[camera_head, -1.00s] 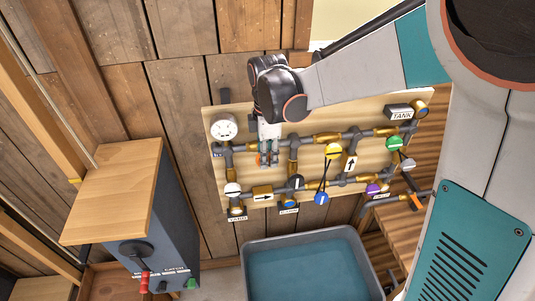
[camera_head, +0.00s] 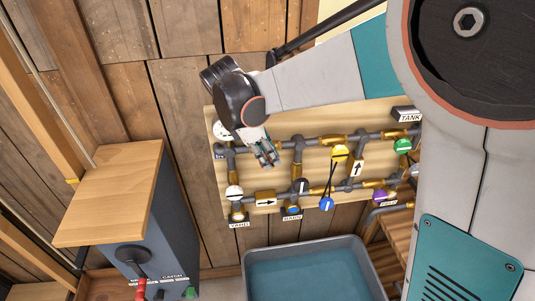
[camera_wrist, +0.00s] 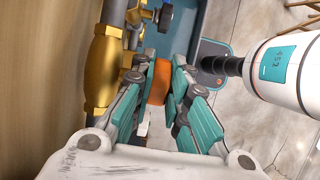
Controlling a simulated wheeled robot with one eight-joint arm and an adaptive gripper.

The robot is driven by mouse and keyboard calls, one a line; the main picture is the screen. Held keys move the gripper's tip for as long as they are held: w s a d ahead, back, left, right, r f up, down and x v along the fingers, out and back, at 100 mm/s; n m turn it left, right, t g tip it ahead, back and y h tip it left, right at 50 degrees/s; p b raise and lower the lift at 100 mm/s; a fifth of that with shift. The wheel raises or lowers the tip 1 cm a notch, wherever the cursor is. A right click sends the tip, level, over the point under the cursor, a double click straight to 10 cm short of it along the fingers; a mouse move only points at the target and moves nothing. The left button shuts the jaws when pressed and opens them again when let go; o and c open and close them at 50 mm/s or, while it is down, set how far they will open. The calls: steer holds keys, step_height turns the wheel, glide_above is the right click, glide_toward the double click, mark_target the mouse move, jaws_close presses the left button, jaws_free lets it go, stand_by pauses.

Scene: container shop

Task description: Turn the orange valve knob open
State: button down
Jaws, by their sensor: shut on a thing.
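The orange valve knob (camera_wrist: 160,82) shows in the wrist view between the teal fingers of my gripper (camera_wrist: 157,90), which are shut on it from both sides. A brass valve body (camera_wrist: 103,68) lies just left of the fingers there. In the head view my gripper (camera_head: 267,156) is at the upper left part of the pipe board (camera_head: 305,160), and my wrist is tilted. The fingers and wrist hide the orange knob in that view, so its turn angle cannot be told.
Yellow (camera_head: 340,152), green (camera_head: 402,146), purple (camera_head: 380,196), blue (camera_head: 327,204) and white (camera_head: 234,192) knobs sit on the pipes. A grey water tub (camera_head: 308,246) stands below the board. A control box (camera_head: 130,215) stands at the left.

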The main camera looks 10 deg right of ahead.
steer(key=c, duration=1.6)
jaws_free()
steer(key=shift+o, duration=0.2)
steer(key=v, duration=0.7)
steer(key=shift+r, duration=0.25)
steer(key=shift+a, duration=0.1)
